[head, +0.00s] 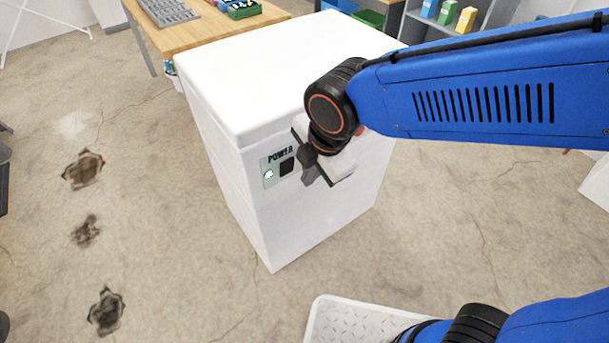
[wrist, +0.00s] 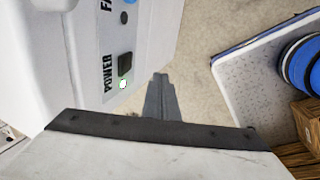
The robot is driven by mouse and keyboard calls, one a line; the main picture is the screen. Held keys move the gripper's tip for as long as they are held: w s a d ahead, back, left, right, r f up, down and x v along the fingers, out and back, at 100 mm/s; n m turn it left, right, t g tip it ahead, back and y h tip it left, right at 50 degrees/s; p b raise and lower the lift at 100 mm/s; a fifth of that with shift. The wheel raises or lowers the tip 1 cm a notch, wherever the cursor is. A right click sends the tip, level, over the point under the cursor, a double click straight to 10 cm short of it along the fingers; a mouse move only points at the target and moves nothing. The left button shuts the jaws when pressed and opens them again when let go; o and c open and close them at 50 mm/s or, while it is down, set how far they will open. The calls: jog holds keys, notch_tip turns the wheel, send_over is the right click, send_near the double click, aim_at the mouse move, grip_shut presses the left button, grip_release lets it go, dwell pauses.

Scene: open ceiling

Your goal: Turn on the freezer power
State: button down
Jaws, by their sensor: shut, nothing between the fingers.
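The white freezer (head: 225,85) stands upright with its lid closed. Its front carries a panel marked POWER, with a black switch (head: 287,166) and a small light (head: 268,175) that looks pale with green around it. The switch (wrist: 125,63) and light (wrist: 122,84) also show in the wrist view, left of the fingers. My gripper (head: 306,160) is in front of the freezer, just right of the switch in the head view. Its fingers are shut and empty in the wrist view (wrist: 160,85). They appear apart from the switch; exact depth is hard to tell.
A second marking and a round dark knob (wrist: 124,17) are on the freezer front, farther along. A wooden table (head: 200,33) stands behind the freezer, and a shelf (head: 455,18) with small boxes is at the back. Floor left and right is open, with several broken patches (head: 84,170) at left.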

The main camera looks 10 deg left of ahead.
jog(key=shift+s+d+r, duration=0.35)
jog(key=shift+d+r, duration=0.05)
jog(key=shift+r, duration=0.3)
jog(key=shift+s+d+r, duration=0.3)
jog(key=shift+d+r, duration=0.05)
jog(key=shift+r, duration=0.3)
jog(key=shift+s+d+r, duration=0.35)
jog(key=shift+d+r, duration=0.05)
jog(key=shift+r, duration=0.3)
jog(key=w+d+r+m+t+h, duration=0.1)
jog(key=w+d+m, duration=0.2)
jog(key=d+m, duration=0.5)
jog(key=w+d+r+m, duration=0.1)
jog(key=w+d+m, duration=0.3)
jog(key=d, duration=0.8)
jog(key=s+d+m+h, duration=0.1)
jog(key=s+d+m, duration=0.3)
jog(key=d+m, duration=0.4)
jog(key=s+d+f+m+t, duration=0.1)
jog(key=s+d+m, duration=0.2)
jog(key=d+m, duration=0.4)
jog(key=shift+s+d+f+m+h, duration=0.3)
jog(key=shift+s+d+m+h, duration=0.1)
jog(key=shift+d, duration=0.25)
jog(key=c, duration=2.4)
grip_release()
jog(key=shift+c, duration=0.2)
